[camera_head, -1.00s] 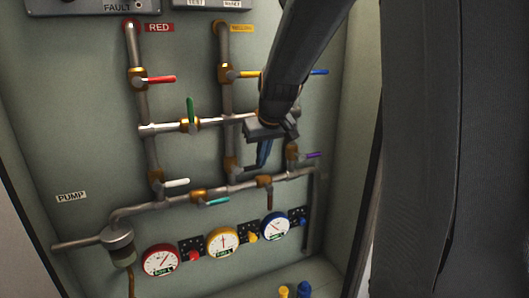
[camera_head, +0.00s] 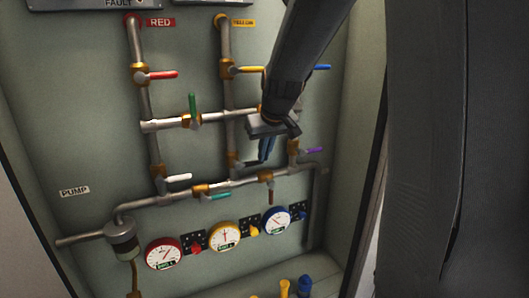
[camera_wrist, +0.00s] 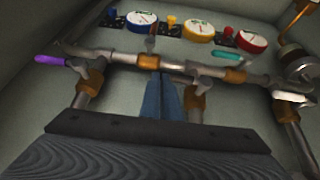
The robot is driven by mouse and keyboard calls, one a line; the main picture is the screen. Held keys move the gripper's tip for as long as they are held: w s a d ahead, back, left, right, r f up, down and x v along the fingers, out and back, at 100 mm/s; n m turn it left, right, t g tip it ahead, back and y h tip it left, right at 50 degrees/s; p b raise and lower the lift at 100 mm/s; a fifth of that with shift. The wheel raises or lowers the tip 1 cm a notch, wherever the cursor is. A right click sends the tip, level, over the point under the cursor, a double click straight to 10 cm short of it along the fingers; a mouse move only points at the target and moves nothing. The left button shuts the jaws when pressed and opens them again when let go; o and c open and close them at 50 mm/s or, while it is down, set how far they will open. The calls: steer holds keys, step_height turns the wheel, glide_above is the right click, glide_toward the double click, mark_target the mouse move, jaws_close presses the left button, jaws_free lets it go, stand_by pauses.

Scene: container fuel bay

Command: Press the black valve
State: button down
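The black valve (camera_head: 248,163) shows in the head view as a dark lever on the lower end of the middle upright pipe, just left of and below my fingertips. My gripper (camera_head: 266,150) points down at the pipe panel, its blue fingers close together with nothing seen between them. In the wrist view, my gripper (camera_wrist: 162,100) reaches toward the lower horizontal pipe. I cannot pick out the black lever there; my gripper may hide it. I cannot tell whether the fingers touch the valve.
Nearby levers are green (camera_head: 193,106), white (camera_head: 178,178), teal (camera_head: 220,196), brown (camera_head: 270,193) and purple (camera_head: 314,150). Red (camera_head: 163,260), yellow (camera_head: 224,237) and blue (camera_head: 277,220) gauges sit below the pipes. The cabinet's right wall (camera_head: 354,140) is close to my arm.

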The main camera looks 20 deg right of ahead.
steer(key=shift+s+f, duration=0.3)
steer(key=shift+f, duration=0.2)
steer(key=s+d+r, duration=0.4)
steer(key=d+r, duration=0.4)
steer(key=shift+s+d+r+b, duration=0.2)
steer(key=shift+s+r+b, duration=0.1)
steer(key=shift+r, duration=0.1)
steer(key=s+a+f+g+b, duration=0.1)
steer(key=s+a+f+g, duration=0.1)
steer(key=s+a+f, duration=0.6)
steer(key=s+a+f+g+b, duration=0.2)
steer(key=s+a+f, duration=0.6)
steer(key=f, duration=0.8)
steer(key=shift+s+a+f, duration=0.3)
steer(key=shift+s+f, duration=0.1)
steer(key=shift+s, duration=0.15)
steer(key=shift+r, duration=0.1)
